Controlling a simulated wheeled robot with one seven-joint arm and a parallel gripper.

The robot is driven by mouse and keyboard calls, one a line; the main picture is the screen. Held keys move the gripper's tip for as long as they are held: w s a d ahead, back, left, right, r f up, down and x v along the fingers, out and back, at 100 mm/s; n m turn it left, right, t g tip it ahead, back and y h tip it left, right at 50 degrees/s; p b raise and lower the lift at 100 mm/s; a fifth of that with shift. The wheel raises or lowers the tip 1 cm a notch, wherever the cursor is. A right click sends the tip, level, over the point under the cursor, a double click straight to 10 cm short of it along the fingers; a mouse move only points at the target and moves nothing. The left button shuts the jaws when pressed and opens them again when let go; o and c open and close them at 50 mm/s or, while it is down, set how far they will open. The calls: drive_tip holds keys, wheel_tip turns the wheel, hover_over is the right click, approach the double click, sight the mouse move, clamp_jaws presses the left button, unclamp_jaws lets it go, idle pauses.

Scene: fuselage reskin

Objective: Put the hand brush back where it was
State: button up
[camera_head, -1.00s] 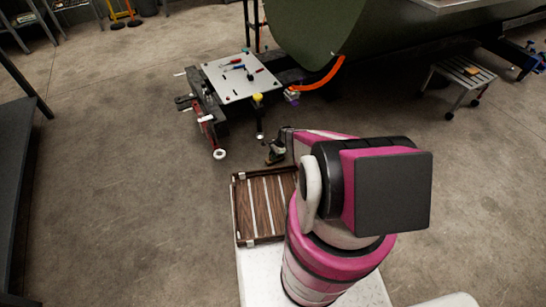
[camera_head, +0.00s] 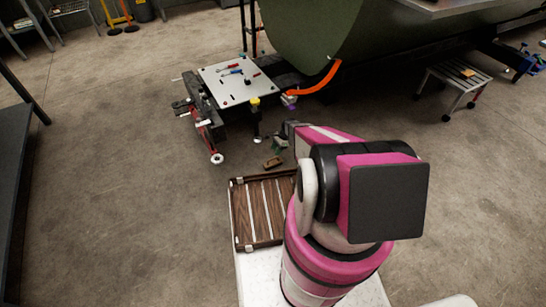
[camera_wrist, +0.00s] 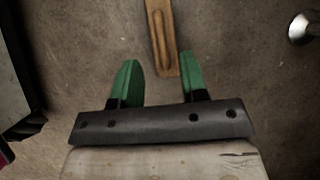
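The hand brush (camera_head: 273,162), a small brown wooden piece, shows low by the floor just beyond the slatted tray in the head view. In the wrist view its wooden handle (camera_wrist: 160,35) runs from the top edge down to between my fingertips. My gripper (camera_wrist: 157,60) is open, with its green fingers apart and a gap on both sides of the handle. The bristles are not visible, and I cannot tell the exact height between fingers and brush. In the head view my gripper (camera_head: 279,145) is small and partly hidden by my arm.
A wheeled stand with a white top (camera_head: 235,85) holds several tools. A green fuselage (camera_head: 310,35) is behind it. A step stool (camera_head: 455,85) with a small tan item (camera_head: 468,72) stands at right. The brown slatted tray (camera_head: 238,220) is in front.

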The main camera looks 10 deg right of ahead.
drive_tip(key=v, duration=0.3)
drive_tip(key=s+a+r+n+h, duration=0.1)
drive_tip(key=s+r+n, duration=0.3)
drive_tip(key=r, duration=0.9)
drive_tip(key=s+a+r+n+t+h, duration=0.1)
drive_tip(key=s+r+n, duration=0.4)
drive_tip(key=s+r, duration=0.6)
drive_tip(key=s+a+r+n+h, duration=0.1)
drive_tip(key=s+r+n+h, duration=0.2)
drive_tip(key=r, duration=1.2)
drive_tip(key=s+n, duration=0.2)
drive_tip(key=s, duration=0.2)
drive_tip(key=shift+s+a+r+t, duration=0.2)
drive_tip(key=shift+a+r+t, duration=0.1)
drive_tip(key=shift+r, duration=0.1)
